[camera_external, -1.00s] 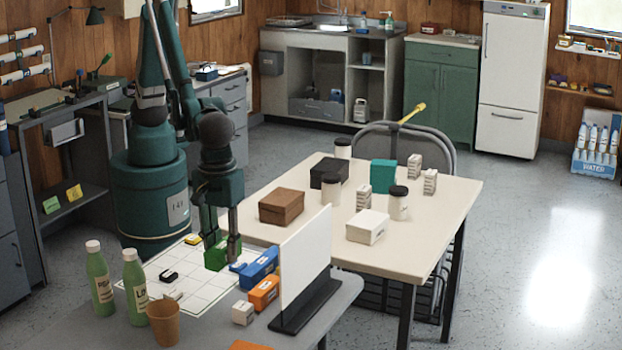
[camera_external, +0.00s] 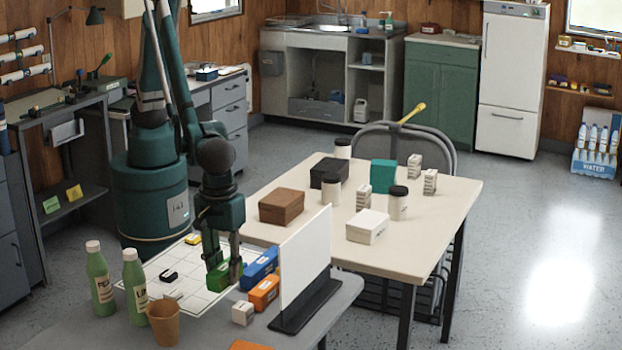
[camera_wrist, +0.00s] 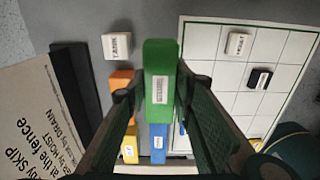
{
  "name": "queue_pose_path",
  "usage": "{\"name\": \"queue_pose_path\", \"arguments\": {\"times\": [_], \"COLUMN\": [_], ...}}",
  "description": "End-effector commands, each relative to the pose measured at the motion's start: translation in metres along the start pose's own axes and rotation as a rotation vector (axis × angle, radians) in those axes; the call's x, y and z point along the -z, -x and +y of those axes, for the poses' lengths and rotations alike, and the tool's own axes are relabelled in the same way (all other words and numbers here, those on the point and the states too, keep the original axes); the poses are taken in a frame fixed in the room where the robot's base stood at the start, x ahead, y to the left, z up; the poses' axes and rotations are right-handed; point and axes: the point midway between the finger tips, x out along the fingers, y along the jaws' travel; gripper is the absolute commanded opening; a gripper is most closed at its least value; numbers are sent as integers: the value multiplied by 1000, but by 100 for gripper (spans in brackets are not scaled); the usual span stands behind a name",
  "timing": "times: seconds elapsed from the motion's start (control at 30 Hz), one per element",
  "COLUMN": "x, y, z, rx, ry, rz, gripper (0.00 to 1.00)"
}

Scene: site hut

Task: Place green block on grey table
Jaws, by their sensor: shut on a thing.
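The green block (camera_external: 224,275) is between the fingers of my gripper (camera_external: 222,272), which is shut on it. In the wrist view the block (camera_wrist: 161,80) points away from the camera with a white label on its face, clasped by both fingers (camera_wrist: 160,100). The block is at the right edge of the white grid sheet (camera_external: 190,301) on the grey table (camera_external: 206,328). In the wrist view it appears over the bare grey strip beside the sheet. I cannot tell whether it touches the table.
A blue block (camera_external: 258,262), an orange block (camera_external: 264,292) and a small white box (camera_external: 243,313) lie close to the right. A white upright panel (camera_external: 305,262) stands beyond them. Green bottles (camera_external: 135,285) and a tan cup (camera_external: 163,322) stand at the left front.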

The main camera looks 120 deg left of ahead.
Motion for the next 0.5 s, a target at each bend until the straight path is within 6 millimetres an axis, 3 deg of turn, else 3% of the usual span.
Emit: {"name": "queue_pose_path", "arguments": {"times": [0.2, 0.5], "x": [0, 0], "y": [-26, -30], "z": [0, 0], "rx": [0, 0], "ry": [0, 0], "rz": [0, 0], "gripper": [10, 10]}}
